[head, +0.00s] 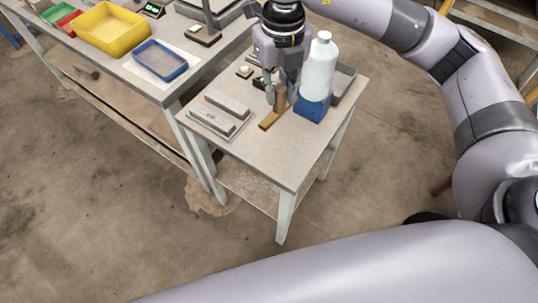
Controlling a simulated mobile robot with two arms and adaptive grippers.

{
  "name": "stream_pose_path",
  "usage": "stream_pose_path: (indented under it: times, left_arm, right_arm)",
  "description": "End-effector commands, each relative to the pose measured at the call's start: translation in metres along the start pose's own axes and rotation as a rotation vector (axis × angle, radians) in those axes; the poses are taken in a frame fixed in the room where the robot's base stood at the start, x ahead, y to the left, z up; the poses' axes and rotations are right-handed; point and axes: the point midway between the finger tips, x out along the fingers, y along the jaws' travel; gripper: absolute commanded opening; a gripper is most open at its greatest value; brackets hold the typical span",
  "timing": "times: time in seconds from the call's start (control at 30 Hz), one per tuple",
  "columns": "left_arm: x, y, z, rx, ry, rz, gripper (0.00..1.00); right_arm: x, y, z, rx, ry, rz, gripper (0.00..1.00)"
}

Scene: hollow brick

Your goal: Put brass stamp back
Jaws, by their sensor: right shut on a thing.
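The brass stamp has an upright brown handle and a flat golden-brown bar at its foot (269,120). It is at the middle of the small side table (285,150). My right gripper (275,98) comes down from above and is shut on the stamp's handle. The bar is at or just above the table top; I cannot tell if it touches. The upper part of the handle is partly hidden by the fingers. My left gripper is not in view.
A white bottle (320,68) stands at a blue block (312,107), close right of the stamp. Grey bars on a tray (222,118) lie to the left. A grey bin (343,82) is behind. The larger table (130,62) holds yellow and blue trays. The front table top is clear.

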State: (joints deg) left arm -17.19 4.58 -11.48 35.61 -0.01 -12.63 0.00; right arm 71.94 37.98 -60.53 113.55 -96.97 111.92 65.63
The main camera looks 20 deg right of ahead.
Motion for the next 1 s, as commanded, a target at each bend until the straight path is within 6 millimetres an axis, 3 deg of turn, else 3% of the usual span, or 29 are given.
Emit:
stream_pose_path:
  times: [0.3,0.5,0.63,0.77,1.0]
  left_arm:
    - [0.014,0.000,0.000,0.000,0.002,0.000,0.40]
    - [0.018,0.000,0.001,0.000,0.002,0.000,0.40]
    - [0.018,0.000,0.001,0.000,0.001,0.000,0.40]
    - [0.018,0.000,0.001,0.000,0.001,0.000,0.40]
    - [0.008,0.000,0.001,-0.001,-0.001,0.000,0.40]
  right_arm:
    - [-0.006,0.011,0.012,0.703,0.003,0.002,0.03]
    - [-0.009,0.014,0.016,0.983,0.006,0.001,0.03]
    - [-0.007,0.015,0.016,1.060,0.009,0.000,0.03]
    - [0.012,0.016,0.015,1.077,0.014,-0.002,0.03]
    - [0.073,0.015,0.014,1.077,0.013,-0.005,0.03]
